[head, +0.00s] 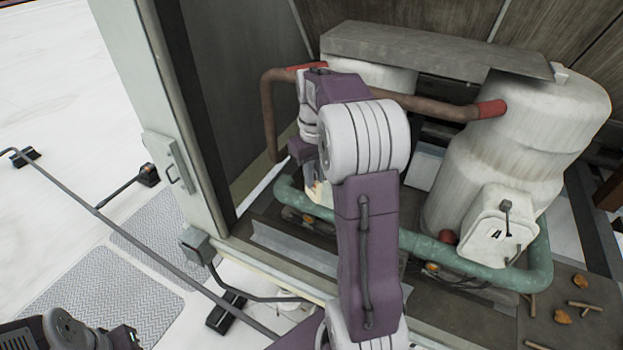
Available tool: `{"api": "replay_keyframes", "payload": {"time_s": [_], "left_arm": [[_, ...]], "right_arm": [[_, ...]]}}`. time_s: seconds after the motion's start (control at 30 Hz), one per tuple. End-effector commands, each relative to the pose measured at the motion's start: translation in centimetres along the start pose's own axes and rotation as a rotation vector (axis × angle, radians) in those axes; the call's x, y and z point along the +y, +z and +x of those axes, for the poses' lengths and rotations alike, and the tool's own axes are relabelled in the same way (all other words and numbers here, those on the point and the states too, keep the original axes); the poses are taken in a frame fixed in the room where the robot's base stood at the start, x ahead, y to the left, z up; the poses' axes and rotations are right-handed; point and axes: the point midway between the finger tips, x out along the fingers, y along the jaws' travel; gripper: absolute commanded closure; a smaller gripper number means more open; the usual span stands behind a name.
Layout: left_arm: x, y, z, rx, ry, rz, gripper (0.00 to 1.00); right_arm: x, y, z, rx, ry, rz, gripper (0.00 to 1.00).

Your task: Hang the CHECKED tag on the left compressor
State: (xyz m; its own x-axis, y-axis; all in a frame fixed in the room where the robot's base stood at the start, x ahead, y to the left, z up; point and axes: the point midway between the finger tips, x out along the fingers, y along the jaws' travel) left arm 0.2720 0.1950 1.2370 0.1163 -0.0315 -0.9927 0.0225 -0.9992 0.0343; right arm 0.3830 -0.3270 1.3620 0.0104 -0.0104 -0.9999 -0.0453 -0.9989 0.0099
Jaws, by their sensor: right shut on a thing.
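The left compressor (372,74) is a white cylinder at the back of the open cabinet, under a grey plate. My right arm hides most of its front. My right gripper (317,176) points down in front of the compressor's left side. It is shut on a small pale piece, seemingly the CHECKED tag (320,192), whose writing I cannot read. I cannot tell whether it touches the compressor or a hook. Part of my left gripper (75,332) shows at the lower left corner, away from the cabinet, its fingers unclear.
The right compressor (545,110), white and stained, carries a terminal box (497,228). A brown pipe (430,106) crosses between the compressors, and a green pipe (425,246) runs low in front. The cabinet post (150,90) stands left. Twigs and leaves (562,316) lie lower right.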

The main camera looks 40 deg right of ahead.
Motion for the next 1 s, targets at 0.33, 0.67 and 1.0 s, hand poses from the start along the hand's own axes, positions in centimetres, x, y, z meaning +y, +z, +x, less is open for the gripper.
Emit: {"api": "replay_keyframes", "payload": {"time_s": [0.33,0.67,1.0], "left_arm": [[0.0,0.02,0.23,0.0,0.0,0.0,1.0],[0.0,0.0,0.17,0.0,0.0,0.0,1.0],[0.0,0.01,0.1,0.0,0.0,0.0,1.0]], "right_arm": [[0.44,-0.17,0.6,0.003,0.01,0.002,1.0],[0.36,-0.23,0.43,0.007,0.009,0.001,0.59],[0.25,-0.21,0.27,0.007,0.007,0.001,0.59]]}}
